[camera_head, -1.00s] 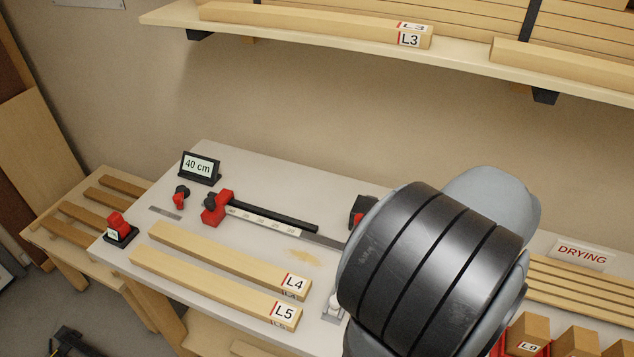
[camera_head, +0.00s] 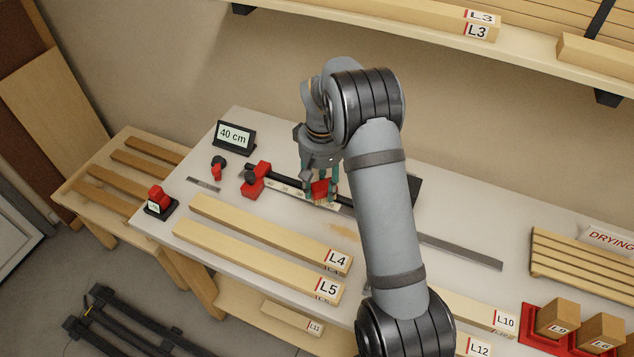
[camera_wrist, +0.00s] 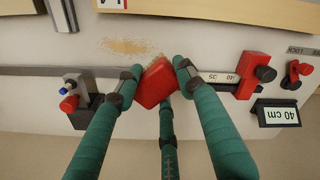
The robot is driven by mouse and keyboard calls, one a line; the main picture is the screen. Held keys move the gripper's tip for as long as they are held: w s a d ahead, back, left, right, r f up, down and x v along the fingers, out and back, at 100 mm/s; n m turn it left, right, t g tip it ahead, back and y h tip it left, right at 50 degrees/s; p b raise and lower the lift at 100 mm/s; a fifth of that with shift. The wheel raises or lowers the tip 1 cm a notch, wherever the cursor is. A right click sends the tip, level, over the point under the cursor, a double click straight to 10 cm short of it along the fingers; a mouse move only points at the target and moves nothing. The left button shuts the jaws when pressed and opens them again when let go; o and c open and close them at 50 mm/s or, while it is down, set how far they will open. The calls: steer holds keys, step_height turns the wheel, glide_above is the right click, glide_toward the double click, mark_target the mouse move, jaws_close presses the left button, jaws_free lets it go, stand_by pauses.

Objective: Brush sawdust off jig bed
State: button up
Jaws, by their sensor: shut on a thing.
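My gripper (camera_head: 320,189) is shut on a red brush (camera_head: 319,187), with pale bristles showing under its red body. It is over the measuring rail, behind the sawdust. In the wrist view, the teal fingers close around the brush (camera_wrist: 155,84). A tan sawdust patch (camera_head: 343,232) lies on the pale jig bed (camera_head: 240,230), between the rail and board L4. The wrist view shows the sawdust (camera_wrist: 128,46) just beyond the brush, close to its bristle end. I cannot tell whether the bristles touch the surface.
Boards L4 (camera_head: 270,233) and L5 (camera_head: 255,260) lie in front of the sawdust. A red stop (camera_head: 255,180) sits on the rail, and a 40 cm sign (camera_head: 235,137) stands behind it. A stop with a red knob (camera_wrist: 77,100) is beside the brush. My arm hides part of the bench.

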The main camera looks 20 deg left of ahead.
steer(key=shift+s+a+f, duration=0.15)
steer(key=shift+a+f, duration=0.25)
steer(key=shift+f, duration=0.05)
steer(key=shift+f+b, duration=1.75)
steer(key=shift+f, duration=0.5)
steer(key=shift+r, duration=0.1)
